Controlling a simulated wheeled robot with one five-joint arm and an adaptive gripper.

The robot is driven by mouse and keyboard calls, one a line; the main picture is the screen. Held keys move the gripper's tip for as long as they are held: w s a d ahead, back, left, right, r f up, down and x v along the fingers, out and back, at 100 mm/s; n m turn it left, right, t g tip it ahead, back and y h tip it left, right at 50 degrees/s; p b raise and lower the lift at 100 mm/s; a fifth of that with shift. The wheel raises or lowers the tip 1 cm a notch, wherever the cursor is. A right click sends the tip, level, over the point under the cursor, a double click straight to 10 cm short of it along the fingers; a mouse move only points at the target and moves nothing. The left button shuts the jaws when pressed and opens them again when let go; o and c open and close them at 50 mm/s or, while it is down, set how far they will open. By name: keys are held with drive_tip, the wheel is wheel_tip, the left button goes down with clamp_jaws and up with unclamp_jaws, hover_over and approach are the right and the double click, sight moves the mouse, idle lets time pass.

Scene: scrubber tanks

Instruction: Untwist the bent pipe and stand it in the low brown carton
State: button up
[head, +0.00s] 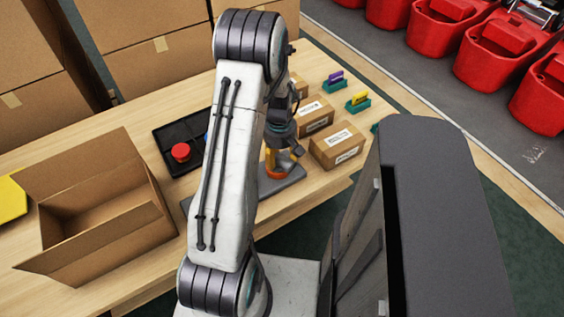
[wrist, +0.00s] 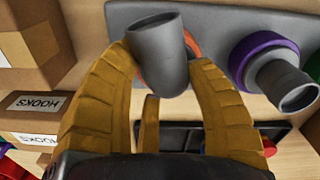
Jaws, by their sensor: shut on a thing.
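The bent pipe (wrist: 160,55) is a grey elbow, seen from above in the wrist view. An orange collar (wrist: 193,45) shows partly behind it, on a grey base plate (wrist: 205,12). My gripper (wrist: 162,68) has its yellow-brown fingers on both sides of the pipe and is shut on it. The pipe appears to be still at the collar; whether its thread is loose cannot be told. In the head view my arm hides much of the gripper and pipe. The low brown carton (head: 125,241) stands open at the left of the table, flaps outward, and looks empty.
A second grey pipe (wrist: 287,85) with a purple collar (wrist: 260,58) is close by on the plate. A black tray (head: 168,135) holds a red button (head: 181,152). Small labelled boxes (head: 337,146) stand right of my arm. Large cartons (head: 150,60) stand behind.

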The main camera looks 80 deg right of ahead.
drive_tip(key=shift+w+a+f, duration=0.2)
drive_tip(key=shift+w+a, duration=0.05)
drive_tip(key=shift+a, duration=0.2)
drive_tip(key=shift+w+n, duration=0.1)
drive_tip(key=shift+n, duration=0.7)
drive_tip(key=shift+c, duration=0.5)
drive_tip(key=shift+b, duration=0.3)
drive_tip(key=shift+r+n, duration=0.1)
drive_tip(key=shift+n, duration=0.6)
drive_tip(key=shift+c, duration=0.3)
drive_tip(key=shift+d, duration=0.1)
drive_tip(key=o, duration=1)
drive_tip(key=shift+w, duration=0.2)
drive_tip(key=o, duration=0.9)
drive_tip(key=shift+s+d+r, duration=0.1)
drive_tip(key=shift+s, duration=0.1)
